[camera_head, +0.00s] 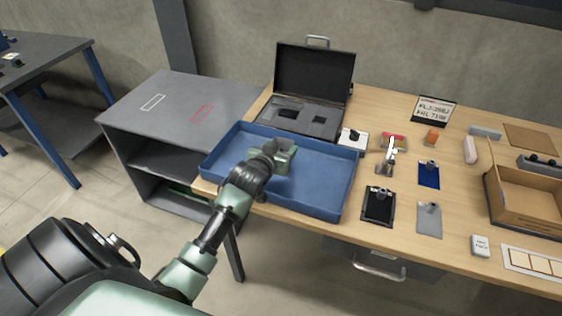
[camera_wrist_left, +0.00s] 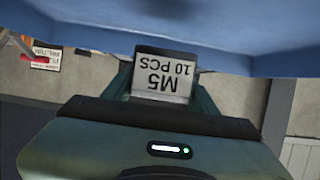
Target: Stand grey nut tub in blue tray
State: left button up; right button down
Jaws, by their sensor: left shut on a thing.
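The blue tray (camera_head: 312,202) lies on the wooden table at its left end, and its floor looks empty around my gripper. My left gripper (camera_head: 279,154) is over the tray's inside, toward its middle. In the left wrist view my left gripper (camera_wrist_left: 163,92) is shut on the grey nut tub (camera_wrist_left: 162,50), whose white label reads "M5 10 PCS" upside down. The blue tray (camera_wrist_left: 160,22) fills the top of that view, right by the tub. I cannot tell whether the tub touches the tray floor. In the head view the gripper mostly hides the tub. My right gripper is not in view.
An open black case (camera_head: 314,72) stands behind the tray. A metal clamp-like stand (camera_head: 388,160), a black plate (camera_head: 379,206), a blue plate (camera_head: 428,175) and a cardboard box (camera_head: 524,205) are to the right. A grey shelf unit (camera_head: 180,105) stands left of the table.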

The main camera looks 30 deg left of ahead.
pick_arm(q)
jog(key=shift+f, duration=2.85)
jog(key=shift+f, duration=0.1)
jog(key=o, duration=1.5)
jog(key=shift+s+r, duration=0.15)
jog(key=shift+r, duration=0.05)
jog(key=v, duration=1.1)
jog(key=shift+s+d+r, duration=0.1)
jog(key=shift+s+d, duration=0.05)
jog(key=shift+s, duration=0.25)
